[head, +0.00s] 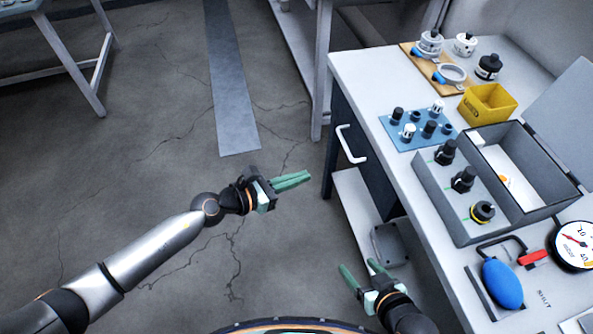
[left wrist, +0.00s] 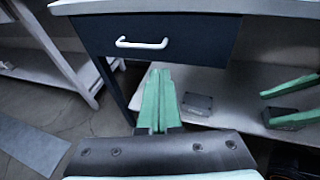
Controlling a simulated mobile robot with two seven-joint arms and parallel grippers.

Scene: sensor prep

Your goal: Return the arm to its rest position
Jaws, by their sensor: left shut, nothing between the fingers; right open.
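My left gripper (head: 291,181) is stretched out over the open floor, left of the workbench. Its green fingers are shut together with nothing between them, and they also show in the left wrist view (left wrist: 160,98). My right gripper (head: 362,272) is low at the bottom, beside the bench's lower shelf. Its green fingers are apart and empty, and they show at the right edge of the left wrist view (left wrist: 291,100). Neither gripper touches anything that I can see.
The workbench (head: 365,75) has a drawer with a white handle (head: 351,144) facing my left gripper. On it are a blue mat (head: 393,133) with small parts, a yellow bin (head: 488,104), a grey case (head: 440,206) and a gauge (head: 575,246).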

